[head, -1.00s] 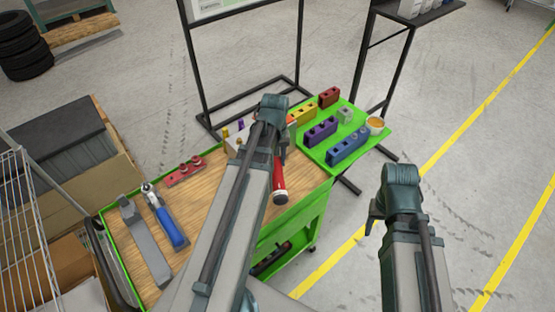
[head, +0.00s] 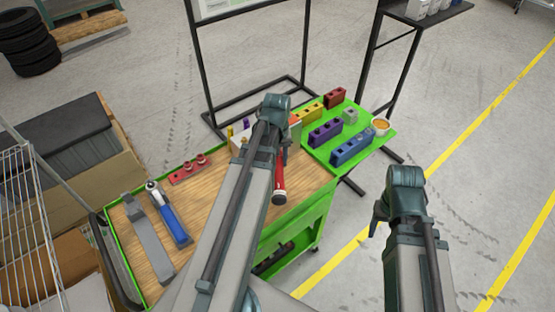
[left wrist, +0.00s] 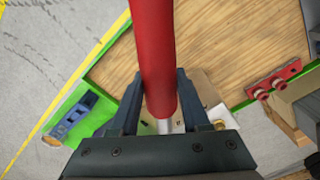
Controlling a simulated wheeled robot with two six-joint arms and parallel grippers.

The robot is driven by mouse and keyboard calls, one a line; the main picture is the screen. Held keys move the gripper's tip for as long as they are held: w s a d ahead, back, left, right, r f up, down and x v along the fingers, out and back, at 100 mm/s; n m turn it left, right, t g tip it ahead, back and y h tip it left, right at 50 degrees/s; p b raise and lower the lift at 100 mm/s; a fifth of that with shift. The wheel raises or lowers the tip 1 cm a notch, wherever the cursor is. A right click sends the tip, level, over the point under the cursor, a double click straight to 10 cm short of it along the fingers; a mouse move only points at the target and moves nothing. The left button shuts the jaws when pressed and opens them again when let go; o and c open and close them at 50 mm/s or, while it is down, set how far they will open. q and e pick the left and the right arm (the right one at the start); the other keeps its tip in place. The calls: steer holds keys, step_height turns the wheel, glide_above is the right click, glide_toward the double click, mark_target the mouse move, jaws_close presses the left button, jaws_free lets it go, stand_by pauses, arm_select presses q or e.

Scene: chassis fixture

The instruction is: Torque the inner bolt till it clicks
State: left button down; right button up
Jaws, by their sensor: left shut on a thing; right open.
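A red-handled tool (head: 279,180) with a dark end is in my left gripper (head: 283,152), over the right part of the wooden cart top. The left wrist view shows my left gripper (left wrist: 163,100) shut around its red handle (left wrist: 155,45), with a pale metal part beyond the fingers. A pale fixture block (head: 238,141) stands at the back of the cart, partly hidden by my left arm. I cannot make out the inner bolt or whether the tool touches it. My right gripper (head: 378,218) is open and empty, right of the cart over the floor.
The wooden top (head: 312,180) also bears a blue-handled ratchet (head: 170,217), a grey bar (head: 150,247) and a red block with knobs (head: 190,170). A green side shelf (head: 318,154) holds coloured socket blocks and an orange-filled cup (head: 381,125). A wire rack (head: 20,230) stands at left.

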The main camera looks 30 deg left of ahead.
arm_select(q)
steer(key=shift+r+p, duration=1.05)
stand_by(0.4)
